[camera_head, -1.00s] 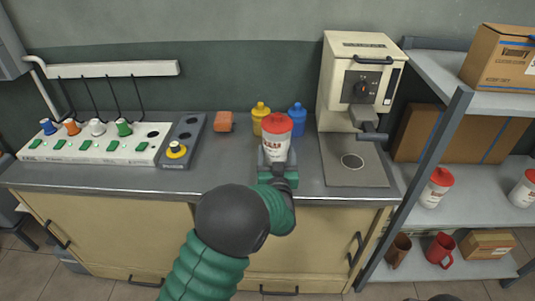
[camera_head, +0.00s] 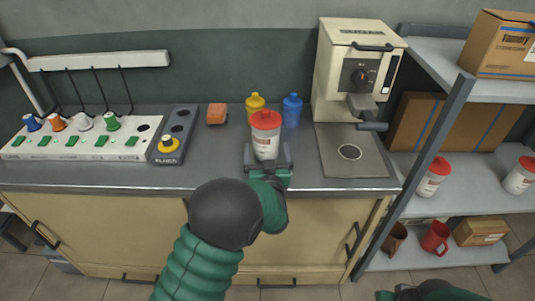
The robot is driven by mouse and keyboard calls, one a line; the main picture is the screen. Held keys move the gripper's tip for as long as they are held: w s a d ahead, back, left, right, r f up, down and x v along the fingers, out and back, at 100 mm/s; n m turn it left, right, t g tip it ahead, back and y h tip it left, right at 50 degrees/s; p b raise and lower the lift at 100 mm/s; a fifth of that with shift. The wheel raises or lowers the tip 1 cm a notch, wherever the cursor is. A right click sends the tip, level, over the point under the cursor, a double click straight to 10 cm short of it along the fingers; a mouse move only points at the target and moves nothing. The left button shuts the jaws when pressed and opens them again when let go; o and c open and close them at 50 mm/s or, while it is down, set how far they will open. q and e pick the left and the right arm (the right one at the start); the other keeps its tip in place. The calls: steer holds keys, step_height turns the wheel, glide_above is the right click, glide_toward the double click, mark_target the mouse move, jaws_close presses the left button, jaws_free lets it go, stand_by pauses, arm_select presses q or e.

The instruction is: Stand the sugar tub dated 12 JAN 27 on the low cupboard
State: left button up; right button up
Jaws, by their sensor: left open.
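A white tub with a red lid (camera_head: 266,135) stands upright on the grey counter top, near its front edge. Its label is too small to read a date. My left gripper (camera_head: 268,160) is open at the near side of this tub, one finger to each side. Two similar red-lidded tubs stand on the rack's middle shelf, one on the left (camera_head: 433,178) and one on the right (camera_head: 520,177). Beige cupboard doors (camera_head: 120,228) are under the counter; I cannot tell whether this is the low cupboard. Part of my right arm shows at the bottom right, without clear fingertips.
A yellow bottle (camera_head: 255,106) and a blue bottle (camera_head: 291,111) stand just behind the tub. A press machine (camera_head: 352,70) is to the right. An orange block (camera_head: 217,114) and a switch panel (camera_head: 75,142) are to the left. The metal rack (camera_head: 425,150) stands at the right.

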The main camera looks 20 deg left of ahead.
arm_select(q)
steer(key=v, duration=0.3)
steer(key=p+v, duration=0.1)
steer(key=v, duration=0.7)
steer(key=shift+w+d+r, duration=0.15)
steer(key=shift+d, duration=0.2)
steer(key=shift+s, duration=0.6)
